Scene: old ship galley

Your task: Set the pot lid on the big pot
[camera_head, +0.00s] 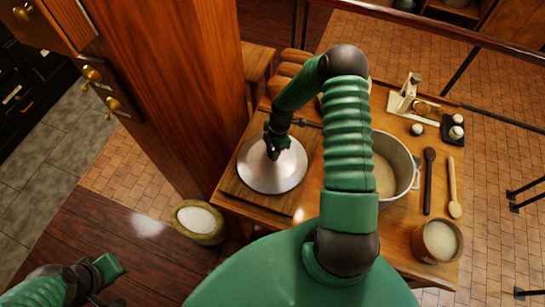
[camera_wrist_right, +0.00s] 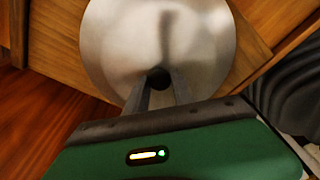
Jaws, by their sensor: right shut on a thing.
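The pot lid (camera_head: 273,176) is a round silver disc over a wooden board at the left of the table; I cannot tell whether it touches the board. My right gripper (camera_head: 275,149) comes down from above and is shut on the lid's dark knob. The right wrist view shows the two fingers (camera_wrist_right: 160,92) around the knob (camera_wrist_right: 158,78), with the lid (camera_wrist_right: 160,35) spread beyond them. The big pot (camera_head: 406,163) is grey, open and pale inside, right of my arm, which hides its left part. My left gripper (camera_head: 105,285) is at the bottom left, far from both; its jaws are unclear.
The board (camera_head: 239,188) lies on the wooden table (camera_head: 398,238). A dark spoon (camera_head: 428,180), a light spoon (camera_head: 453,190) and a filled brown cup (camera_head: 437,241) are right of the pot. Scales (camera_head: 405,98) stand behind. A wooden pillar (camera_head: 185,90) rises left; a bowl (camera_head: 198,222) is lower left.

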